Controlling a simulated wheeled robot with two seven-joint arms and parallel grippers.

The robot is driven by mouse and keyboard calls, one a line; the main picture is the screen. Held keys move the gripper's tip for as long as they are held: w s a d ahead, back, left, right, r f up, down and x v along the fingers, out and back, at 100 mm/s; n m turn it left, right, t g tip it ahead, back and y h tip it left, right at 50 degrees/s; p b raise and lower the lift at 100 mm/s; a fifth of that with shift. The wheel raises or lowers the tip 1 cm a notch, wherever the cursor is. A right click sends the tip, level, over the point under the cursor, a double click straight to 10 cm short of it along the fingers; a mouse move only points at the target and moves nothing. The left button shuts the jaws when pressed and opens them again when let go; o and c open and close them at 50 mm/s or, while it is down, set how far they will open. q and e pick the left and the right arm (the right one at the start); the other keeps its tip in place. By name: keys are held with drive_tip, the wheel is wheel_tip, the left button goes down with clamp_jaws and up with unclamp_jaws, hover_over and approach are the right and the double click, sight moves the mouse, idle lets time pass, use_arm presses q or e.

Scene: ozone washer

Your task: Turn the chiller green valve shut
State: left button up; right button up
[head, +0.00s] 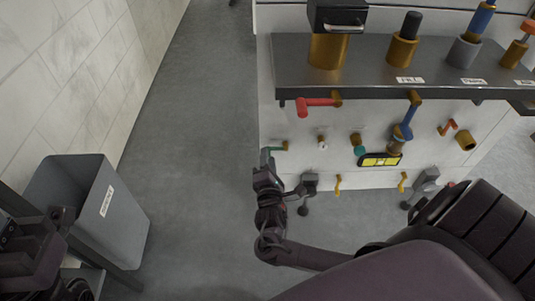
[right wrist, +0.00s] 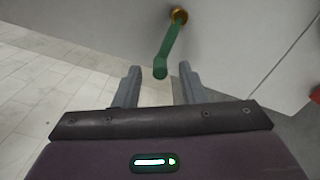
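The green valve handle (right wrist: 167,50) sticks out from a brass stem on the pale panel, its end pointing down and toward me in the right wrist view. In the head view the green handle (head: 265,153) shows at the panel's left end, partly hidden by my right gripper (head: 266,172). In the right wrist view the right gripper (right wrist: 158,72) is open, with a finger on each side of the handle's free end and gaps to both. My left gripper (head: 58,216) is dark and partly in view at the left edge; its fingers are unclear.
The panel also carries a red handle (head: 315,102), a blue handle (head: 407,122), a teal-tipped fitting (head: 358,145) and a yellow-framed gauge (head: 380,160). A metal shelf (head: 390,78) juts out above. A grey bin (head: 115,225) stands at left. Grey floor between is clear.

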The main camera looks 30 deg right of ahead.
drive_tip(key=shift+b+x, duration=0.5)
drive_tip(key=shift+x, duration=1.05)
